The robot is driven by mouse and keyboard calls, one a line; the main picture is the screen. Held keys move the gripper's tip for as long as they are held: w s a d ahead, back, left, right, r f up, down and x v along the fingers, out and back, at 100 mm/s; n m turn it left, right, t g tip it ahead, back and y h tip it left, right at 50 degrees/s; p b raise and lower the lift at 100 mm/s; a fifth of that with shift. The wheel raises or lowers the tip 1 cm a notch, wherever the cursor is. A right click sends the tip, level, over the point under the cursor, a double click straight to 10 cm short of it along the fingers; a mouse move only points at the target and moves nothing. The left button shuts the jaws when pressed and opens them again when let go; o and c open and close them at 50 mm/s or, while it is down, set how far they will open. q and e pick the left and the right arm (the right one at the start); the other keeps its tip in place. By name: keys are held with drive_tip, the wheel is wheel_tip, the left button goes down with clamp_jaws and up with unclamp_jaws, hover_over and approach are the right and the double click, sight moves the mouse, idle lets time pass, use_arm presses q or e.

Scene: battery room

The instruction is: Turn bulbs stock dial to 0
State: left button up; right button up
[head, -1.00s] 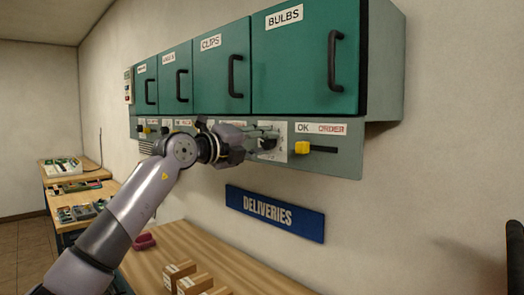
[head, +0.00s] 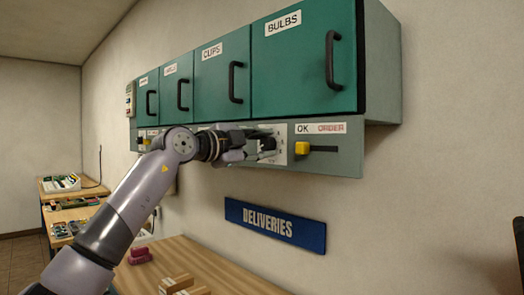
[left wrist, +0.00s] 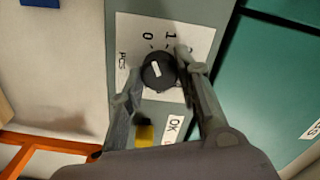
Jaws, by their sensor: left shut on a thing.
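The bulbs stock dial (left wrist: 158,72) is a round dark knob with a white mark, on a white plate (left wrist: 190,35) printed with 0, 1 and "pcs". The plate's edge shows in the head view (head: 284,153), under the green BULBS cabinet door (head: 306,65); there the fingers hide most of the dial. My left gripper (left wrist: 158,70) has one finger on each side of the dial and is shut on it; it also shows in the head view (head: 268,148). The exact setting is hard to read. My right gripper is not in view.
A yellow slider (head: 302,148) under an OK/ORDER label is close to the right of the dial. A blue DELIVERIES sign (head: 275,226) is on the wall below. A wooden table (head: 215,268) with small boxes stands underneath.

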use_arm(q)
drive_tip(key=shift+n, duration=0.5)
drive_tip(key=o, duration=1.1)
drive_tip(key=shift+o, duration=0.2)
drive_tip(key=v, duration=1.2)
